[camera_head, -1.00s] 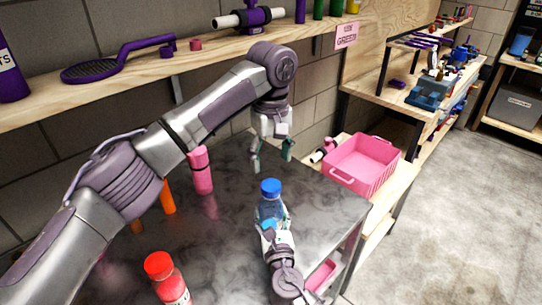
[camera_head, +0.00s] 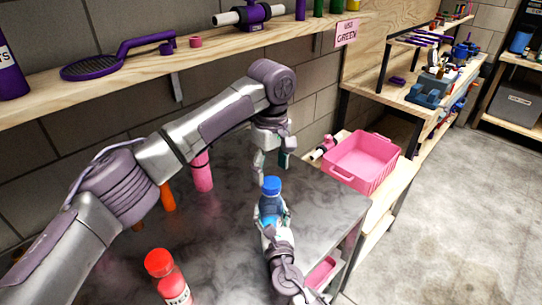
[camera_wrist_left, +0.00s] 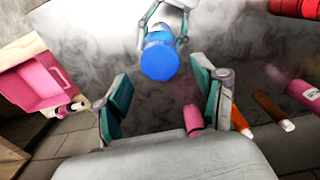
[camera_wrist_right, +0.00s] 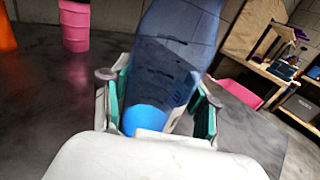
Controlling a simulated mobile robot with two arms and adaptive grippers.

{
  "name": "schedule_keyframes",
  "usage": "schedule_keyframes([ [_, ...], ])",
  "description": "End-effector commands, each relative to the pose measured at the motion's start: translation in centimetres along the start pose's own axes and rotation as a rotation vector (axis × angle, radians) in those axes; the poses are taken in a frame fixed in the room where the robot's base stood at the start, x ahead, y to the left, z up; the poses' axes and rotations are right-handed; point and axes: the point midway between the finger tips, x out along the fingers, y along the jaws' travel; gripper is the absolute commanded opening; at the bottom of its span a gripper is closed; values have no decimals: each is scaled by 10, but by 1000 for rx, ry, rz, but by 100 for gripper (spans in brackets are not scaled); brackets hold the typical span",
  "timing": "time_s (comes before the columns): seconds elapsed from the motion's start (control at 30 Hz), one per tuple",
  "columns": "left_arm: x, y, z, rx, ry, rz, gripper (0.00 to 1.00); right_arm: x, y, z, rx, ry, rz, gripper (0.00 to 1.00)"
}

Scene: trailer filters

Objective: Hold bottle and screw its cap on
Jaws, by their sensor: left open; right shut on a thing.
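A clear blue bottle (camera_head: 271,206) stands roughly upright over the dark metal table, with a blue cap (camera_head: 271,185) on its top. How tightly the cap sits cannot be told. My right gripper (camera_head: 272,224) is shut around the bottle's body; in the right wrist view the bottle (camera_wrist_right: 175,62) rises between its fingers. My left gripper (camera_head: 271,168) is open and empty, pointing down just above the cap. In the left wrist view the cap (camera_wrist_left: 160,58) lies beyond the open fingers, apart from them, and hides most of the bottle.
The dark metal table (camera_head: 225,245) carries a red-capped bottle (camera_head: 168,278), a pink bottle (camera_head: 202,172) and an orange one (camera_head: 167,197). A pink bin (camera_head: 362,160) stands right of the table. A wooden shelf (camera_head: 120,85) runs along the wall behind my left arm.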

Motion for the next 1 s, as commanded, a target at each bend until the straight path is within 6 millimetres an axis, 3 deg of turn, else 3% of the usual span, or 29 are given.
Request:
schedule_keyframes([
  [0.1,19,-1,0,-1,-1,-2,70,0,0,0,0,0,0,0],
  [0.3,37,0,0,-1,0,-1,70,0,0,0,0,0,0,0],
  [0.67,41,0,0,-1,0,0,68,0,0,0,0,0,0,0],
  [1.0,40,0,0,0,0,0,12,0,0,0,0,0,0,0],
])
